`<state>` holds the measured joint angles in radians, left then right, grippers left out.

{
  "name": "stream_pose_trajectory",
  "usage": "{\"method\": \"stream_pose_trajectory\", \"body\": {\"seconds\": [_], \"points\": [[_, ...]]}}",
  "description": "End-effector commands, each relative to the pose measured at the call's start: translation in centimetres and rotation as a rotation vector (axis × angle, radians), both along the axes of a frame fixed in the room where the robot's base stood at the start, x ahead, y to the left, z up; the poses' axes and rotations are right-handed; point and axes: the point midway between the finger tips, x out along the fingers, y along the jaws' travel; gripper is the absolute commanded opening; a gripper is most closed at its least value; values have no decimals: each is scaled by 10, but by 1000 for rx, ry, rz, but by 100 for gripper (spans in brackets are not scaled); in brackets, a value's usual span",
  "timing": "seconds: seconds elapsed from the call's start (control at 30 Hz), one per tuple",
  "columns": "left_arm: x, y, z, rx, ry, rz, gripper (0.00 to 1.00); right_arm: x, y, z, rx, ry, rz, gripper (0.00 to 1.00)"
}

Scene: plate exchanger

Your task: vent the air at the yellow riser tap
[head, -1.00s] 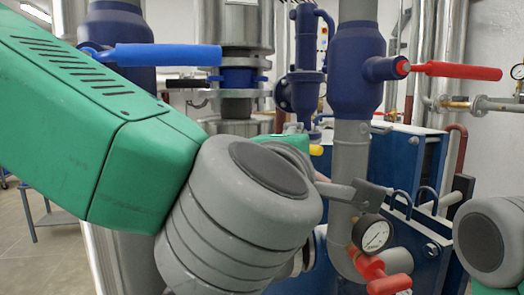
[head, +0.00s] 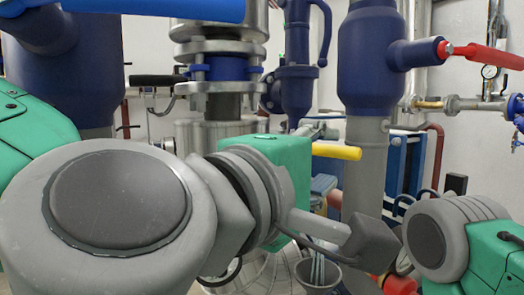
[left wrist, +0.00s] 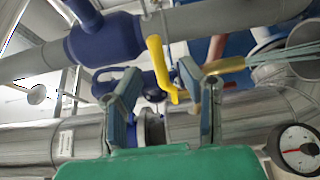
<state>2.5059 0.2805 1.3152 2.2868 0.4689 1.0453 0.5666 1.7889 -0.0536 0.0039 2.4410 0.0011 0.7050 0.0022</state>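The yellow tap handle (head: 337,151) shows in the head view just right of my left arm's green wrist housing. In the left wrist view the yellow handle (left wrist: 160,66) is a bent lever lying between the two fingers in the picture. My left gripper (left wrist: 160,72) is open there, with a finger on each side of the handle; I cannot tell whether either touches it. In the head view my left gripper (head: 318,128) is mostly hidden behind the housing, its grey tips close to the handle. My right arm is at the right edge; its gripper is out of view.
A blue valve with a red lever (head: 487,54) stands at right. A blue lever (head: 165,8) crosses the top left. A grey bucket (head: 318,273) with thin rods stands below. A dial gauge (left wrist: 297,149) is at lower right in the wrist view. Pipes crowd the space.

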Motion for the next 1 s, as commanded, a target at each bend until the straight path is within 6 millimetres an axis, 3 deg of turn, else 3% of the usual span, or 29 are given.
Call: {"method": "stream_pose_trajectory", "body": {"seconds": [0.1, 0.33, 0.67, 0.7, 0.8, 1.0], "points": [[17, -16, -1, 2, 2, 1, 34, 0, 1, 1, 1, -1, 2, 40], [35, -45, -2, 11, 1, -1, 34, 0, 1, 2, 1, -1, 2, 40], [39, -41, -1, 6, 0, 0, 34, 0, 0, 2, 0, -1, 0, 40], [39, -39, -1, 4, 0, 0, 31, 0, 0, 2, 0, -1, 1, 40], [39, -35, 0, 1, 1, 1, 0, 0, 0, 2, 1, -1, 1, 40], [41, -36, -1, 3, 3, 7, 0, 0, 1, 2, 1, -1, 2, 40]]}}
